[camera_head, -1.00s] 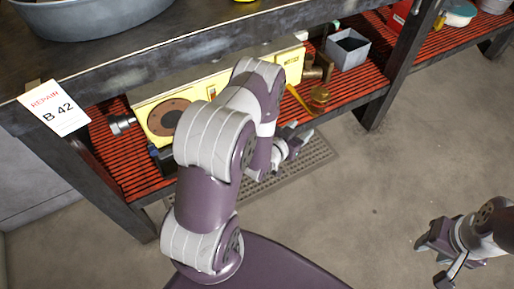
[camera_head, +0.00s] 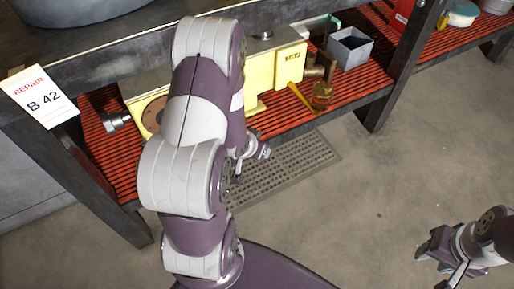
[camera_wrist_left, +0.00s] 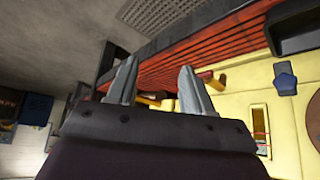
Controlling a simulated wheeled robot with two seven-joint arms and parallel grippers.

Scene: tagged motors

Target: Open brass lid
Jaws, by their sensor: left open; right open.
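The brass lid (camera_head: 322,93) is a small round brass-coloured piece at the right end of the yellow motor (camera_head: 275,75), on the red slatted lower shelf. A yellow lever lies just left of it. My left gripper (camera_wrist_left: 157,80) is open, with its two grey fingers apart in the left wrist view. In the head view my left arm mostly hides it, low and left of the brass lid and apart from it. A small brass-coloured part (camera_wrist_left: 149,100) shows between the fingers; I cannot tell if it is the lid. My right gripper (camera_head: 435,245) is open over the floor.
The workbench's top edge overhangs the shelf. A grey open box (camera_head: 349,48) stands behind the lid. A dark bench leg (camera_head: 385,85) is to the right. A "REPAIR B 42" tag (camera_head: 40,95) hangs at left. A floor grate (camera_head: 290,165) lies in front; the floor at right is clear.

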